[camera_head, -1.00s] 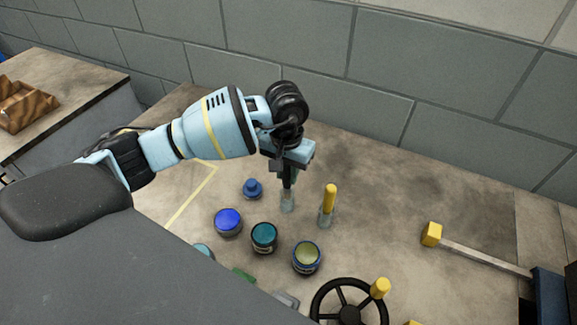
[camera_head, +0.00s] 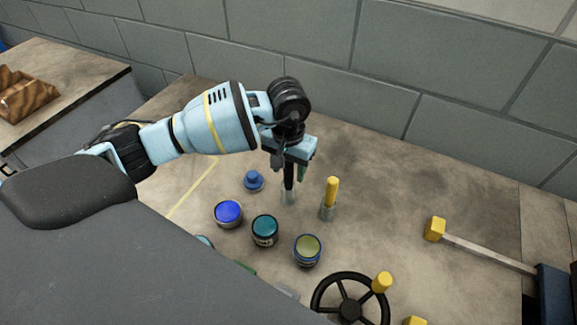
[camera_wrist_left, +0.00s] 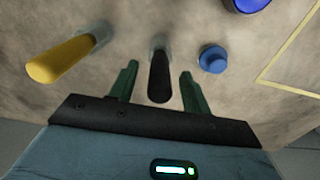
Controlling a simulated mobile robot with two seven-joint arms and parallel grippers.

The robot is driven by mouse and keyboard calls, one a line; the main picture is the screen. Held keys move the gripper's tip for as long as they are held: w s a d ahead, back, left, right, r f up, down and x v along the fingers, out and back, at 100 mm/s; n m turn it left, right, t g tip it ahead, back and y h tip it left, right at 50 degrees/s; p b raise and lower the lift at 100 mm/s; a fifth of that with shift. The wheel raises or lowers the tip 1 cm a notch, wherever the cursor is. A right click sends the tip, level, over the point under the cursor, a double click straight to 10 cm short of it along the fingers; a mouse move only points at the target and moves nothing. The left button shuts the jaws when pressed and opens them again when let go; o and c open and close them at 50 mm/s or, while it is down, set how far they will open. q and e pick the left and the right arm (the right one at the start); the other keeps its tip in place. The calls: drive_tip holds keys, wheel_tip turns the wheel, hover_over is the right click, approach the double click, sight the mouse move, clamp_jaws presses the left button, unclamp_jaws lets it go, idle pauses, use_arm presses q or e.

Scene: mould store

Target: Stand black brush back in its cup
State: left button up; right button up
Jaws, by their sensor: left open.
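The black brush (camera_head: 289,178) stands upright in a clear cup (camera_head: 289,196) on the worktop. Its dark handle (camera_wrist_left: 160,82) points up towards my left wrist camera, and its lower end is in the cup (camera_wrist_left: 159,45). My left gripper (camera_head: 293,172) is above the cup, pointing down. In the left wrist view, its green fingers (camera_wrist_left: 159,74) are open, one on each side of the handle, with a gap visible on both sides. My right gripper is not in view.
A yellow-handled brush (camera_head: 332,190) stands in another cup close to the right. A small blue knob-like object (camera_head: 254,181) is to the left. Blue (camera_head: 228,212), teal (camera_head: 265,230) and olive (camera_head: 307,250) pots and a black handwheel (camera_head: 350,310) are nearer.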

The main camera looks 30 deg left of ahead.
use_arm(q)
drive_tip(key=shift+r, duration=0.1)
wheel_tip(320, 180, up, 8)
drive_tip(key=shift+f, duration=0.15)
idle(0.8)
drive_tip(key=shift+f, duration=0.1)
idle(0.5)
